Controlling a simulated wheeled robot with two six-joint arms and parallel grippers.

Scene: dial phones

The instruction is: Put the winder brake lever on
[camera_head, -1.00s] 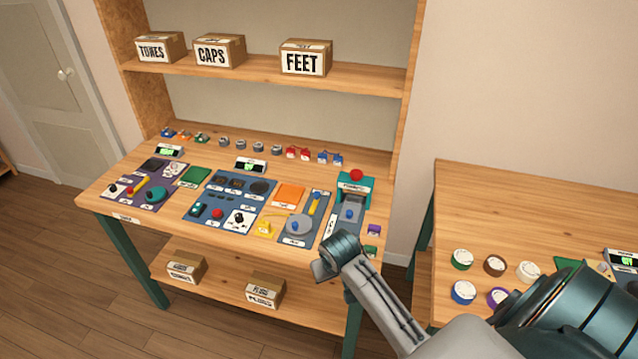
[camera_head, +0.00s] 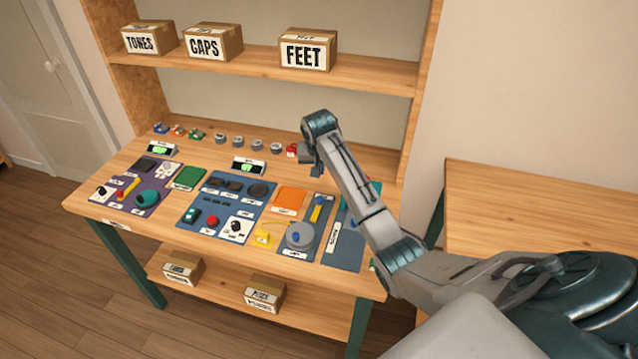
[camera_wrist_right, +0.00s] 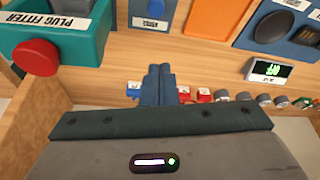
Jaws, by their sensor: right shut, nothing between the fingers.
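The likely winder is a grey round disc (camera_head: 300,236) with a small blue piece on it, on a blue mat near the front right of the workbench. A yellow bar with a blue part (camera_head: 317,209) lies just behind the disc. A small yellow piece (camera_head: 264,236) lies to its left. I cannot tell which is the brake lever; labels are too small to read. My right gripper (camera_head: 316,172) is above the back right of the bench, apart from these parts. The right wrist view shows its fingers (camera_wrist_right: 160,78) shut together and empty. My left gripper is out of view.
A teal plug fitter (camera_wrist_right: 60,35) with a red button stands at the bench's right side, mostly behind my arm in the head view. Blue, red and grey small parts line the back edge. A shelf with boxes (camera_head: 308,50) overhangs behind. The right table (camera_head: 530,195) looks clear.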

